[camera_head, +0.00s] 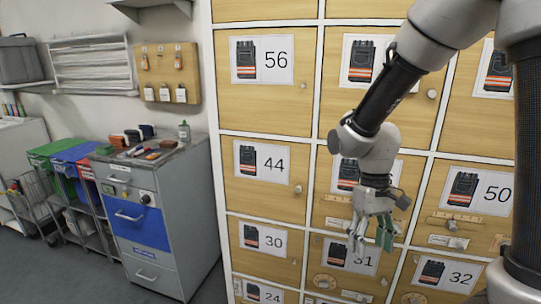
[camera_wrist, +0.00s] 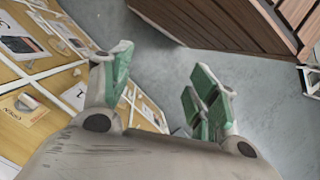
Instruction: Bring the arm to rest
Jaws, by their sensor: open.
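My gripper (camera_head: 371,240) hangs from my extended arm in front of the wooden locker doors, close to the door numbered 31 (camera_head: 350,256). Its fingers point downward.
Numbered locker doors, such as 44 (camera_head: 262,179) and 50 (camera_head: 477,196), fill the middle and right. A grey cabinet (camera_head: 146,215) with small items on top stands left. Green (camera_head: 52,150) and blue bins stand further left. A brown slatted piece (camera_wrist: 225,25) shows in the wrist view. Floor lies clear front left.

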